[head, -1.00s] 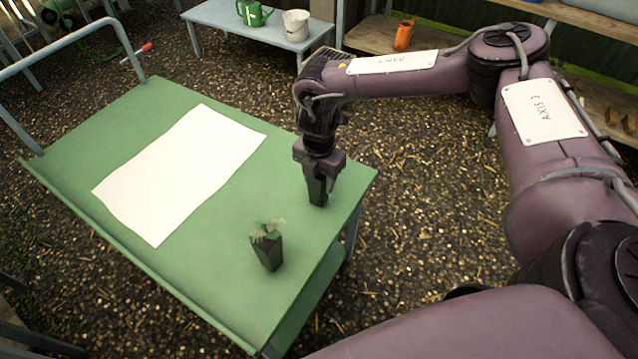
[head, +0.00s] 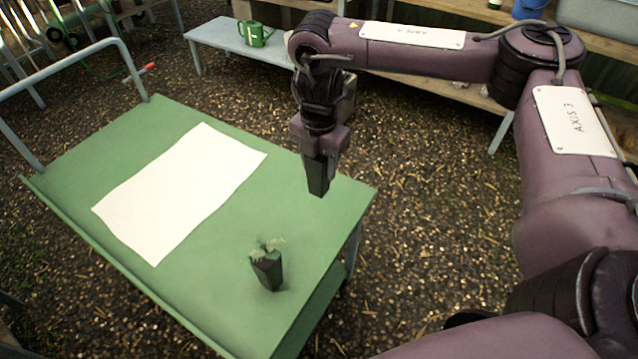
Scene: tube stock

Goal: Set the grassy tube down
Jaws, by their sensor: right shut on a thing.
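My right gripper (head: 320,152) is over the right part of the green table, pointing down. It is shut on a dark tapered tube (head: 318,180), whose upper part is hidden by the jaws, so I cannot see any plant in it. The tube's lower end appears to be above the tabletop, near the right edge. A second dark tube (head: 268,275) with pale green, feathery leaves stands upright on the table towards the near right, apart from the gripper. My left gripper is not in view.
The green table (head: 225,240) carries a white sheet (head: 180,190) on its left and middle part. Bare tabletop lies around the standing tube. A grey bench (head: 215,35) with a green watering can (head: 256,33) is behind. A metal rail rises at the table's left end.

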